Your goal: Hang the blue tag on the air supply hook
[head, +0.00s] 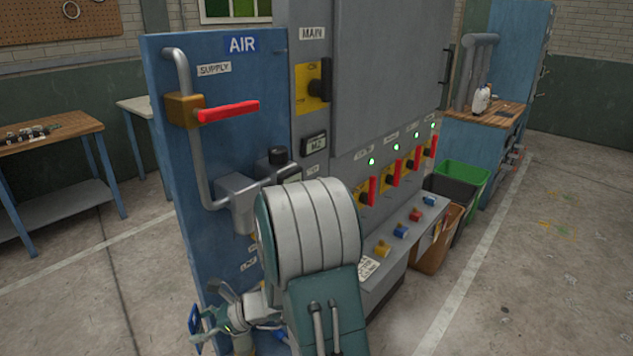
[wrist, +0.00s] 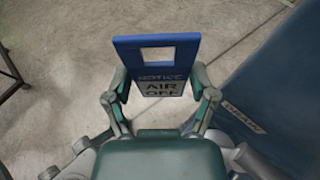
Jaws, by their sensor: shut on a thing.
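The blue tag (wrist: 157,66) is held between the two fingers of my gripper (wrist: 160,90). Its face reads "NOTICE AIR OFF" and it has a rectangular cut-out near its top edge. In the head view the tag (head: 194,320) shows small at the lower left, in my gripper (head: 205,328), low beside the blue air panel (head: 180,130). The panel carries a "SUPPLY" label, a grey pipe and a valve with a red handle (head: 228,112), which points right.
Right of the panel stands a grey cabinet (head: 385,70) with a "MAIN" switch and several red-handled switches under green lights. A shelf on its front holds several coloured padlocks. Bins (head: 460,180) stand farther right. A wooden bench (head: 50,135) is at the left. The floor left of the panel is clear.

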